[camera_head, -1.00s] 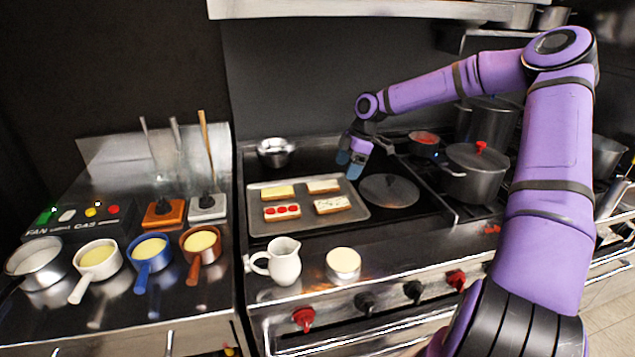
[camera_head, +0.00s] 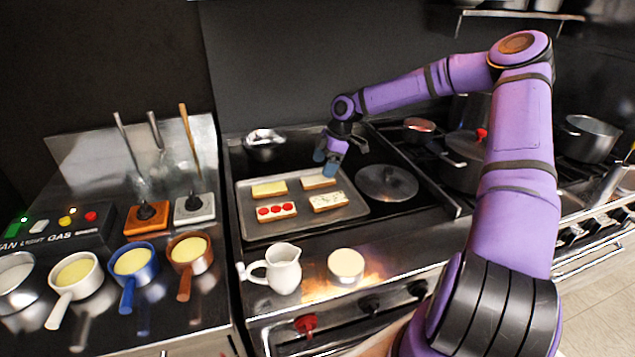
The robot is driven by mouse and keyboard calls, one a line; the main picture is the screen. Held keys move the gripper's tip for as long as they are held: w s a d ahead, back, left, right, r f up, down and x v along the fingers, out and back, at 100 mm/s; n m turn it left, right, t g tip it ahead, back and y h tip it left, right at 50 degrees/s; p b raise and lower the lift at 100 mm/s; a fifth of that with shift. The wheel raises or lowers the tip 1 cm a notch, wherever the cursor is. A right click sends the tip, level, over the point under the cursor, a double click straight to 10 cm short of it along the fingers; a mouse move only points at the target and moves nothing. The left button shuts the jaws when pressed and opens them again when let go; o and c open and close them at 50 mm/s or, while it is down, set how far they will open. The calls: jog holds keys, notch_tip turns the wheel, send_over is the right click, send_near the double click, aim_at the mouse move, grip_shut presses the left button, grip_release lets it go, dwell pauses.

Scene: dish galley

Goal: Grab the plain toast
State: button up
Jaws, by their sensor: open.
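A metal tray (camera_head: 356,212) holds slices of toast on the dark stovetop. The back-right slice looks like the plain toast (camera_head: 317,182), pale on top with a browned edge. The back-left toast (camera_head: 269,189) has a yellow topping. The front-left toast (camera_head: 276,212) carries red tomato slices. The front-right toast (camera_head: 328,202) has a pale, speckled topping. My gripper (camera_head: 325,164) is open, pointing down, with its blue-grey fingertips just above and behind the right part of the plain toast. No toast is visible between the fingers. Whether a fingertip touches the toast is hard to tell.
A round dark plate (camera_head: 387,184) lies right of the tray. A metal bowl (camera_head: 264,146) stands behind it. A white pitcher (camera_head: 284,273) and a round cream-topped item (camera_head: 345,266) stand in front. Several small pans stand on the left counter.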

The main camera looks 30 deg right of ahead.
aim_at(318, 178)
jog(key=x, duration=0.5)
jog(key=shift+s, duration=0.1)
jog(key=shift+d, duration=0.1)
jog(key=shift+c, duration=0.2)
jog(key=c, duration=1)
